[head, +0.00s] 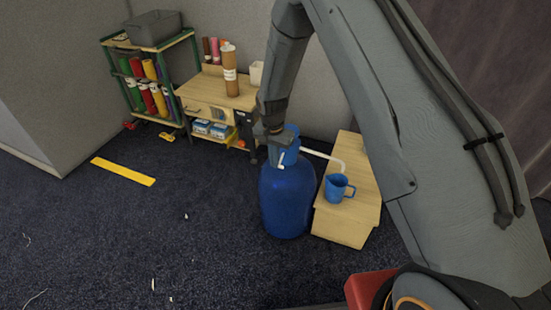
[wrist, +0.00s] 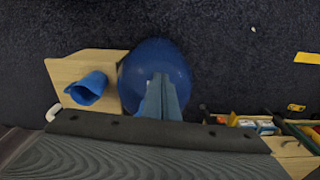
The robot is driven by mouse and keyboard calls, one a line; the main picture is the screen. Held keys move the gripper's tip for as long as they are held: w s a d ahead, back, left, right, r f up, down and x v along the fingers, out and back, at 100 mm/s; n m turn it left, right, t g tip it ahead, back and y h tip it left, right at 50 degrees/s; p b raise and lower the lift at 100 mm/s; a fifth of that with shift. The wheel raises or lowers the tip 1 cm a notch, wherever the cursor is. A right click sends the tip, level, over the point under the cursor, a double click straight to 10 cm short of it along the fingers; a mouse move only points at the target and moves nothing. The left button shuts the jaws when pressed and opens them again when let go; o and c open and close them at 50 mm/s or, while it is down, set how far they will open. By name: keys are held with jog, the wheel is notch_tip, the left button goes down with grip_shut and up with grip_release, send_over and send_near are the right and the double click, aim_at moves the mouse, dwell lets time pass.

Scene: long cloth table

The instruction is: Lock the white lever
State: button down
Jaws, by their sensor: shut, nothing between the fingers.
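A large blue bottle (head: 286,200) stands on the dark carpet, with a blue pump top (head: 292,147). A small white lever (head: 282,160) shows at the front of that top, partly behind my gripper. A white spout (head: 325,157) runs right from the top. My gripper (head: 277,142) is shut and empty, close against the top in the head view; I cannot tell if it touches the lever. In the wrist view my shut fingers (wrist: 160,82) lie over the blue bottle (wrist: 148,60), and the lever is hidden.
A blue jug (head: 339,188) stands on a low wooden stand (head: 350,225) right of the bottle, below the spout. A wooden cabinet (head: 205,92) and a green shelf rack (head: 117,68) stand behind left. The carpet at front left is mostly clear, with a yellow strip (head: 122,171).

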jog(key=shift+w+d+r, duration=0.35)
jog(key=shift+w+d, duration=0.05)
jog(key=shift+w, duration=0.2)
jog(key=s+a+r+p, duration=0.2)
jog(key=s+a+r, duration=0.4)
jog(key=s, duration=0.4)
jog(key=shift+r, duration=0.9)
jog(key=shift+a, duration=0.1)
